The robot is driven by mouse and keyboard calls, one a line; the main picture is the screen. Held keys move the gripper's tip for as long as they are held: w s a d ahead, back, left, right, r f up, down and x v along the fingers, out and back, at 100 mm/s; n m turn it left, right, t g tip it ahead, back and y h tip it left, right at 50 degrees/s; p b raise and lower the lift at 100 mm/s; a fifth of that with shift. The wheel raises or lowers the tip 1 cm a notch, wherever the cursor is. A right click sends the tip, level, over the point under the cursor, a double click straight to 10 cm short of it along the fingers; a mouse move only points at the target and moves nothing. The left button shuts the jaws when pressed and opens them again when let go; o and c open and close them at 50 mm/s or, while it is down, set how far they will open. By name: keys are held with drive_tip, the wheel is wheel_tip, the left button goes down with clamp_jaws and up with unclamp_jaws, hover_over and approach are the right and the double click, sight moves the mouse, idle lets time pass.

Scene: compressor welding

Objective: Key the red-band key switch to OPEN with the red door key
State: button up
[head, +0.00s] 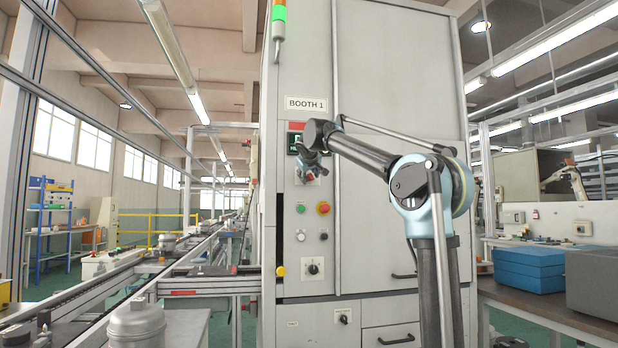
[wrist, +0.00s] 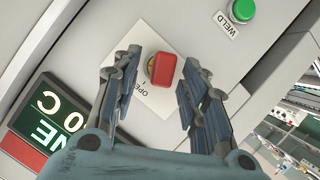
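The red door key (wrist: 164,70) shows as a red block at the key switch, over a white switch plate (wrist: 150,98) with partly hidden "OPEN" lettering. It appears seated in the switch; its shaft is hidden. My gripper (wrist: 163,60) is open, with one finger on each side of the red key head. A gap shows on the left; the right finger looks very close, and I cannot tell whether it touches. In the head view my gripper (head: 308,171) is at the upper panel of the booth, and the switch is mostly hidden behind it.
On the booth (head: 380,240), a red button (head: 323,208) and a black selector (head: 313,268) are below my gripper.

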clamp_jaws()
drive_tip(key=n, duration=0.1)
drive_tip(key=n+t+h, duration=0.1)
drive_tip(key=n, duration=0.2)
drive_tip(key=shift+a+f+h, duration=0.25)
drive_tip(key=shift+h, duration=0.15)
drive_tip(key=shift+t, duration=0.3)
drive_tip(key=n, duration=0.1)
drive_tip(key=n+t, duration=0.1)
drive_tip(key=n, duration=0.1)
drive_tip(key=n+t+h, duration=0.1)
drive_tip(key=n, duration=0.1)
drive_tip(key=shift+a+f, duration=0.1)
drive_tip(key=shift+f, duration=0.2)
unclamp_jaws()
